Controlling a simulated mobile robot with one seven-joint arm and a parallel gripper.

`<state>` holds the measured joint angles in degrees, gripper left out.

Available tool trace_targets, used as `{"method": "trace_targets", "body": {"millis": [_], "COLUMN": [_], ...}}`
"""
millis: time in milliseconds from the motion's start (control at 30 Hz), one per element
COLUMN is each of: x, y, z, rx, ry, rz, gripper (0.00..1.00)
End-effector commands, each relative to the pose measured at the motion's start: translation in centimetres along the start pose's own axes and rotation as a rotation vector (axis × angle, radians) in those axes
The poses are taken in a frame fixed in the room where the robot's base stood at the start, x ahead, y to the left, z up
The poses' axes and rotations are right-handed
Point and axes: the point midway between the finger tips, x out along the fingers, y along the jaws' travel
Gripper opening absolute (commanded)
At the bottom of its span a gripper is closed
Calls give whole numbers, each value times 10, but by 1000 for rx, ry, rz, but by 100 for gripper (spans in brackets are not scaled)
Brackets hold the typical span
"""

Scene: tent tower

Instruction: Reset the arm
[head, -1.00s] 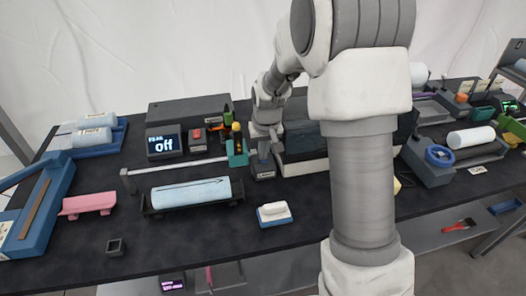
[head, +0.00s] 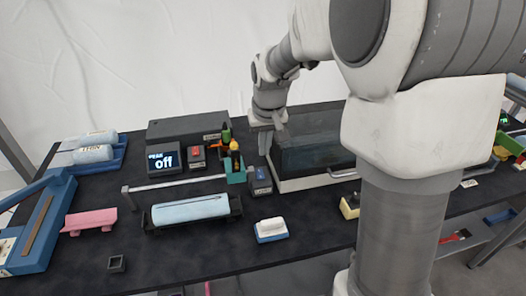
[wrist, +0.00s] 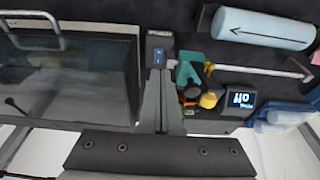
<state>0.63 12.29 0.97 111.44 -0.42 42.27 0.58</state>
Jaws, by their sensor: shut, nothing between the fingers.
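My gripper (head: 265,142) is shut and empty. In the head view it points down above the back of the table, just behind a small dark box with a blue switch (head: 261,180). In the wrist view its closed fingers (wrist: 160,85) reach toward that same box (wrist: 159,48); I cannot tell whether they touch it. My arm's large links cover the right part of the head view and hide part of the table there.
A clear-walled tank (head: 310,150) stands close right of the gripper. A pale blue roll (head: 190,209) lies on a cradle in front. A white-topped block (head: 271,229) sits nearby.

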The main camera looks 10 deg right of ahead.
Motion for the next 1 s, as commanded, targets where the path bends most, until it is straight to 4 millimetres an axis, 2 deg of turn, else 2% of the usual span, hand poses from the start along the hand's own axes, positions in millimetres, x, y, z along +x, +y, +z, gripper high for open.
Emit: {"method": "trace_targets", "body": {"millis": [567,667,767,1000], "x": [-6,-19,-42,-100], "y": [0,0,0,1], "z": [2,9,23,77], "rx": [0,0,0,-1], "ry": [4,17,40,108], "rz": [0,1,2,4], "gripper": [0,0,0,0]}}
